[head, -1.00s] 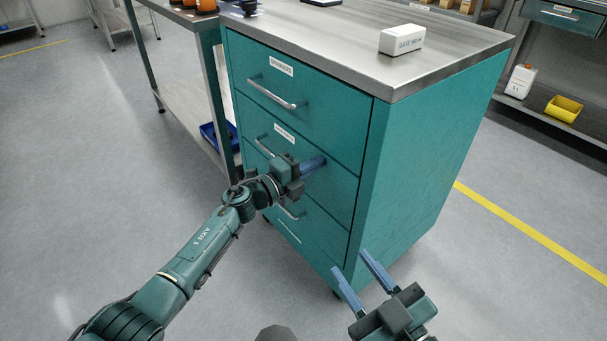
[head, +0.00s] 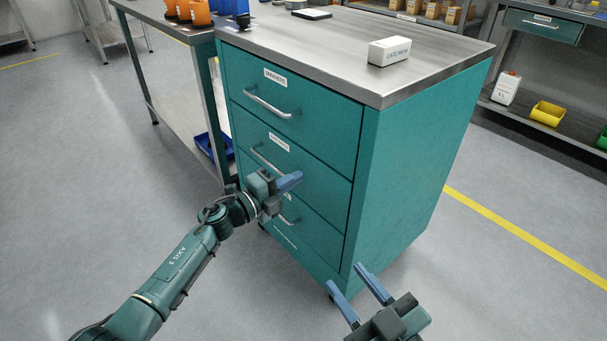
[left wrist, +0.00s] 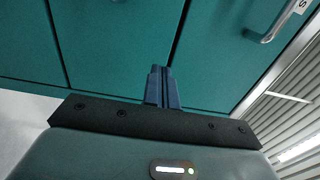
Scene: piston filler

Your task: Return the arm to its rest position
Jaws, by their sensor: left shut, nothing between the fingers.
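My left gripper (head: 290,182) is in front of the teal drawer cabinet (head: 410,180), near its middle and lower drawers. Its blue fingers are shut together with nothing between them; they also show in the left wrist view (left wrist: 162,86), against the teal drawer fronts. The drawers look closed. In the head view the left arm hides parts of the middle and lower handles. My right gripper (head: 358,282) is at the bottom, to the right of the left one. Its two blue fingers stand apart, with nothing between them.
A white box (head: 389,51) stands on the cabinet top. A workbench (head: 178,85) with orange items (head: 200,13) stands to the left. A blue bin (head: 212,150) is on its lower shelf. A yellow bin (head: 547,113) is on the right-hand shelf. The floor at left is clear.

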